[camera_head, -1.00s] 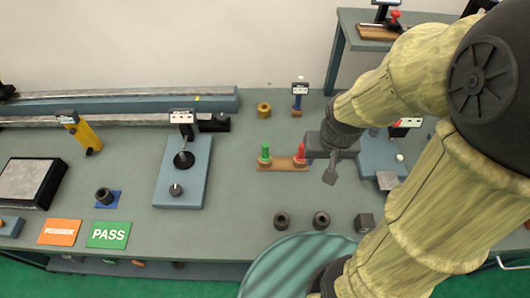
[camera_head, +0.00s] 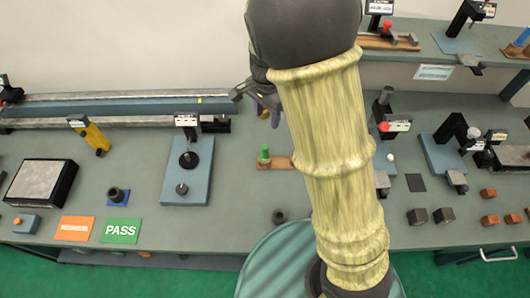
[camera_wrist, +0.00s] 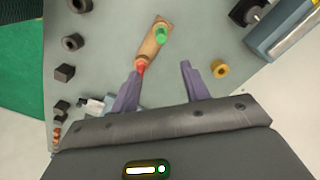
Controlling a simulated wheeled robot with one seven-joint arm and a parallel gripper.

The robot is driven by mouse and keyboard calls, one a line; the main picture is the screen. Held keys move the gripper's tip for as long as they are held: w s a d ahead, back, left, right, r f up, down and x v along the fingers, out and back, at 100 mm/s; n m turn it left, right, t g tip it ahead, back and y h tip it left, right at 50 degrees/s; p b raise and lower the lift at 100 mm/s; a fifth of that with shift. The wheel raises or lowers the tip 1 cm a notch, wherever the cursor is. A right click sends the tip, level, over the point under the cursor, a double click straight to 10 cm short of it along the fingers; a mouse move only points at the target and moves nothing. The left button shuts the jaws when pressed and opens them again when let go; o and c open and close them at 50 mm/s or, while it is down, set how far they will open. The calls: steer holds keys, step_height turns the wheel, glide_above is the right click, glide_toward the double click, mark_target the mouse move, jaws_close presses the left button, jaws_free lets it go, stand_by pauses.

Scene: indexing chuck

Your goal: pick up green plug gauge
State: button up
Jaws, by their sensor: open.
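The green plug gauge (camera_head: 264,152) stands upright at the left end of a small wooden stand (camera_head: 268,165) on the bench. In the wrist view the green gauge (camera_wrist: 160,38) is at the far end of the stand (camera_wrist: 150,50), beyond my fingertips. A red gauge (camera_wrist: 140,66) stands at the stand's near end, close to the left finger; my arm hides it in the head view. My gripper (camera_wrist: 161,68) is open and empty, its two purple fingers apart. In the head view my gripper (camera_head: 262,106) is behind the stand, partly hidden by my arm.
A yellow ring (camera_wrist: 220,69) lies right of my fingers in the wrist view. A blue-based gauge stand (camera_head: 186,180) is left of the wooden stand. Dark rings and blocks (camera_wrist: 65,72) lie at the left in the wrist view. A long rail (camera_head: 110,108) runs along the back.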

mark_target(265, 146)
step_height(265, 146, down, 12)
steer(key=shift+f+p, duration=0.15)
steer(key=shift+p, duration=0.7)
steer(key=shift+a+f+p, duration=0.15)
steer(key=shift+f+p, duration=0.3)
steer(key=shift+f, duration=0.85)
steer(key=shift+a+f+p, duration=0.15)
steer(key=shift+f+p, duration=0.3)
steer(key=shift+f, duration=0.85)
steer(key=shift+w, duration=0.1)
jaws_close()
